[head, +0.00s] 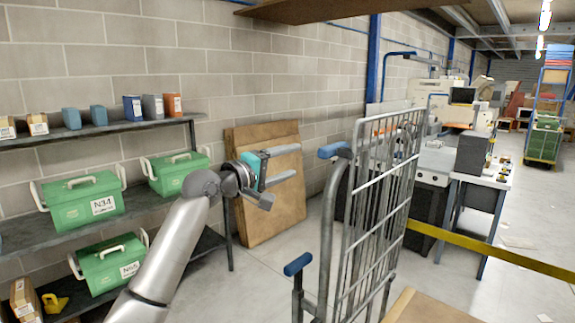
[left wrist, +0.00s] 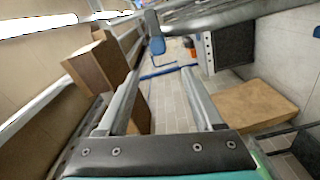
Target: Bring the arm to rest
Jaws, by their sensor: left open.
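My left arm comes in from the lower left in the head view. Its left gripper (head: 292,162) is raised in the air, pointing right, with its two fingers apart and nothing between them. It is right of the shelf rack and in front of the brown boards leaning on the wall. The left wrist view also shows the left gripper (left wrist: 163,76) with spread, empty fingers. My right gripper is in neither view.
A shelf rack (head: 145,125) at left holds green lidded crates, including one marked N34 (head: 85,199), and small boxes. Brown boards (head: 262,205) lean on the wall. A wire cage trolley (head: 385,190) stands right of the gripper. A yellow barrier (head: 500,254) crosses the right side.

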